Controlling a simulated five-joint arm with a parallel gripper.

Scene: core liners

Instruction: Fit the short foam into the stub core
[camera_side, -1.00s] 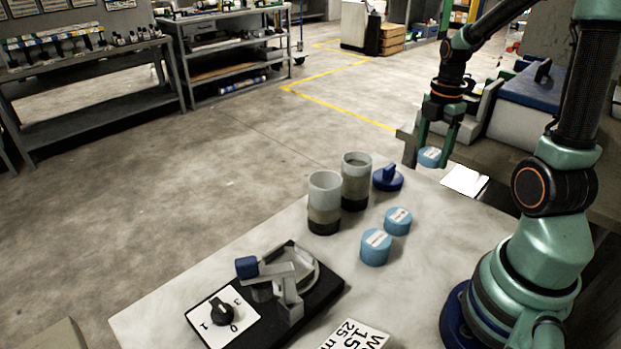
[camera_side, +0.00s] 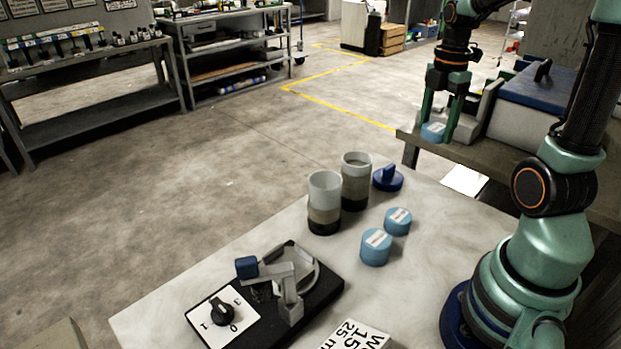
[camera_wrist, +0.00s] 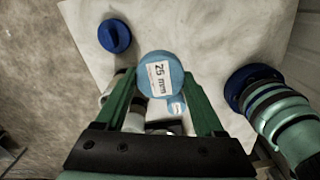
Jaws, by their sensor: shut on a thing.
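My gripper (camera_side: 437,136) is shut on a blue foam plug (camera_side: 432,132), high beyond the far right end of the table. In the wrist view the plug (camera_wrist: 156,68) sits between the green fingers, with its white "mm" label facing the camera; the number is hard to read. Two more blue foam plugs stand on the table, one nearer (camera_side: 375,252) and one farther (camera_side: 397,226). Two upright open core tubes stand to their left, a left one (camera_side: 323,205) and a right one (camera_side: 356,182); both have pale tops and dark bottoms. I cannot tell which is the stub core.
A blue knobbed cap (camera_side: 387,181) lies right of the tubes. A clamp device with a dial on a black base (camera_side: 325,288) occupies the table's front left. A printed card (camera_side: 352,340) lies at the front edge. A blue-lidded box (camera_side: 540,95) stands behind on another bench.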

